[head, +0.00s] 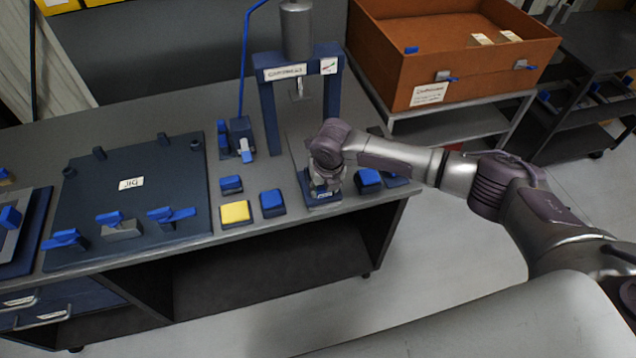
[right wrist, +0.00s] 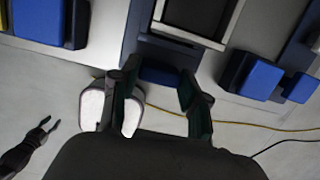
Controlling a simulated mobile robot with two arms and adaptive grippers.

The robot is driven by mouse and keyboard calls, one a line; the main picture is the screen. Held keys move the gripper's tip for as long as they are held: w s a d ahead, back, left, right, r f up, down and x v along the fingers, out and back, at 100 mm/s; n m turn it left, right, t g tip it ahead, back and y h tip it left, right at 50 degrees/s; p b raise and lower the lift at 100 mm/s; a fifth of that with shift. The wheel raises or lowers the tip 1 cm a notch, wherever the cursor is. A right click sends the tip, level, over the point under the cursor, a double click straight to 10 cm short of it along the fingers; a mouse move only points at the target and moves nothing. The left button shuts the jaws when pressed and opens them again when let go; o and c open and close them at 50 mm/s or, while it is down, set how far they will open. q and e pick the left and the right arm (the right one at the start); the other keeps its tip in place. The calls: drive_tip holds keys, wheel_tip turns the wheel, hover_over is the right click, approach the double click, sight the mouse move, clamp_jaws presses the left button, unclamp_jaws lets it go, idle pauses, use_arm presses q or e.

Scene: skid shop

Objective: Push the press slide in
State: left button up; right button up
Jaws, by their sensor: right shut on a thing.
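The press (head: 297,68) stands on the bench as a blue frame with a grey cylinder on top. Its slide (head: 322,195) sticks out at the front, with a blue front end and a small label. In the right wrist view the slide's metal-edged tray (right wrist: 195,22) is at the top, with its dark blue front below. My right gripper (head: 325,182) is at the slide's front end and shut on its handle (right wrist: 160,73), which sits between the fingers. The hand partly hides the slide in the head view. My left gripper (right wrist: 42,132) shows small at the left in the right wrist view, its fingers apart.
Blue buttons (head: 272,202) and a yellow one (head: 235,213) line the bench edge left of the slide. Another blue button (head: 368,178) is close on the right. A jig plate (head: 130,205) lies left. An orange bin (head: 400,70) stands back right.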

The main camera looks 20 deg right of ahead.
drive_tip(key=shift+w, duration=0.1)
drive_tip(key=shift+w+b, duration=0.9)
drive_tip(key=shift+w, duration=0.35)
drive_tip(key=shift+w+b, duration=0.4)
drive_tip(key=shift+w, duration=0.3)
drive_tip(key=w+b, duration=0.3)
drive_tip(key=shift+w+f, duration=0.1)
drive_tip(key=shift+w, duration=0.45)
